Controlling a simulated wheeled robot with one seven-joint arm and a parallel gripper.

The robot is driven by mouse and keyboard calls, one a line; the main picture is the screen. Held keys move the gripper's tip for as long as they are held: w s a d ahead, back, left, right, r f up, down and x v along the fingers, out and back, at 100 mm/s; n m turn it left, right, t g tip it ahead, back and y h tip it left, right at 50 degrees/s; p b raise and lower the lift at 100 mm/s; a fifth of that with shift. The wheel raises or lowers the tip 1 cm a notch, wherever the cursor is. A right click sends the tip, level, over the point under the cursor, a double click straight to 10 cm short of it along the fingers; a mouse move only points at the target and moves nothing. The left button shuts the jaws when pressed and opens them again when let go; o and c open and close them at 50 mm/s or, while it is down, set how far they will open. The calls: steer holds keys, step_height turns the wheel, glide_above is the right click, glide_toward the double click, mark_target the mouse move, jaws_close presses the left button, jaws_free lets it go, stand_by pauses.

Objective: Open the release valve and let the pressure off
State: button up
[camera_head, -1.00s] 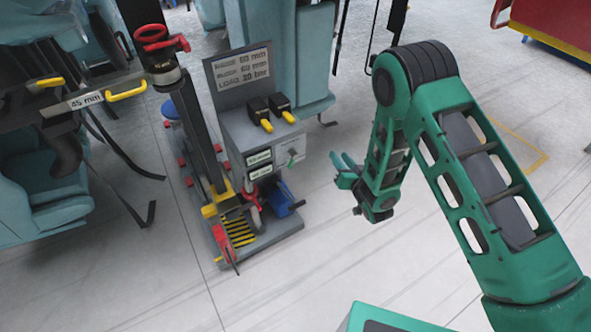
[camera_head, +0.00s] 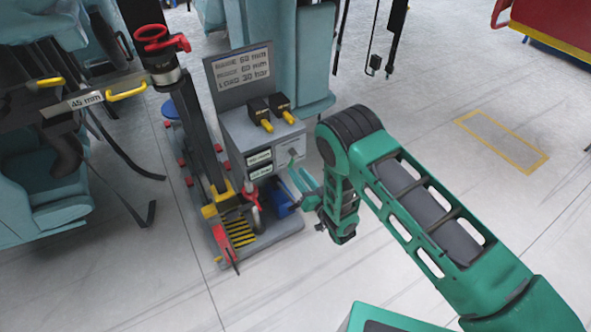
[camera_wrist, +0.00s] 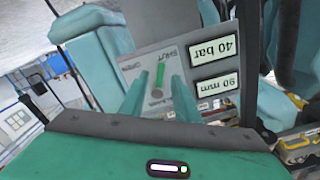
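The valve is a small green lever on the grey side panel of the pump unit (camera_head: 237,135); I see this release valve (camera_head: 292,158) in the head view and it shows larger in the wrist view (camera_wrist: 160,76). Small lettering beside the lever is hard to read. My gripper (camera_head: 299,192) is just in front and to the right of the panel. Its two teal fingers (camera_wrist: 158,98) are apart, with the lever showing between them and farther off. Nothing is held. Two lit displays (camera_wrist: 214,66) beside the valve read about 40 bar and 90 mm.
A sign (camera_head: 241,70) stands over two black, yellow-tipped controls (camera_head: 267,112). A black column with a red ring (camera_head: 152,37) and yellow handles stands left. Teal train seats (camera_head: 45,190) flank the unit.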

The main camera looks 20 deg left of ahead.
mark_target(292, 165)
steer(key=shift+x, duration=1.7)
jaws_close()
